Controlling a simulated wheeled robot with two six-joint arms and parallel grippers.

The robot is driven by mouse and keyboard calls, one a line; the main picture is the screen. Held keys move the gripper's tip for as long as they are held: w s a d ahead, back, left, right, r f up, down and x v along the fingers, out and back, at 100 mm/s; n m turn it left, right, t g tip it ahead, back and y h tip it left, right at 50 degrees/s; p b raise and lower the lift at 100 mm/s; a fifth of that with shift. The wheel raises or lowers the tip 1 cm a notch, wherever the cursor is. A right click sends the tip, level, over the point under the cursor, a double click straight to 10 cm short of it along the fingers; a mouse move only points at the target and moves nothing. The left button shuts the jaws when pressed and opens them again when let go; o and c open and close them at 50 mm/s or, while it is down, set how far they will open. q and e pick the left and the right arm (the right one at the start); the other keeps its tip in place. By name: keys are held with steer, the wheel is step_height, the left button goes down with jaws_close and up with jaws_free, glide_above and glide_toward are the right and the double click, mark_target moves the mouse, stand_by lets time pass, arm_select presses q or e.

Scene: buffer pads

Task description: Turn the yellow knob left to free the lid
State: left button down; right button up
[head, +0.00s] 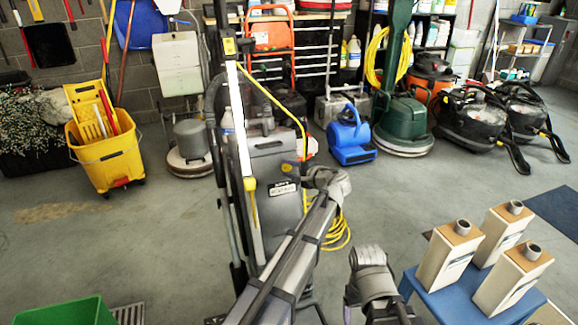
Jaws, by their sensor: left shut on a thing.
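A grey upright floor machine (270,210) stands in front of me, with its grey lid (268,145) on top. A small yellow knob (288,167) shows at the upper right of its body, just under the lid. My left gripper (297,172) is at this knob and shut on it. My own wrist and fingers partly cover the knob, so its exact angle is hard to tell. The lid looks closed. My right arm shows low at the right of centre, but its gripper is not in view.
A yellow mop bucket (107,155) stands at the left and a green bin (65,312) at the bottom left. A blue table (440,303) with several cream cartons (450,255) is at the right. A blue blower (350,138) and green floor machine (402,125) stand behind.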

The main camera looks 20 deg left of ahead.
arm_select(q)
steer(key=shift+n, duration=0.5)
steer(key=shift+p, duration=0.3)
steer(key=shift+c, duration=2.3)
jaws_free()
steer(key=p+v, duration=0.2)
steer(key=v, duration=0.6)
steer(key=shift+p, duration=0.3)
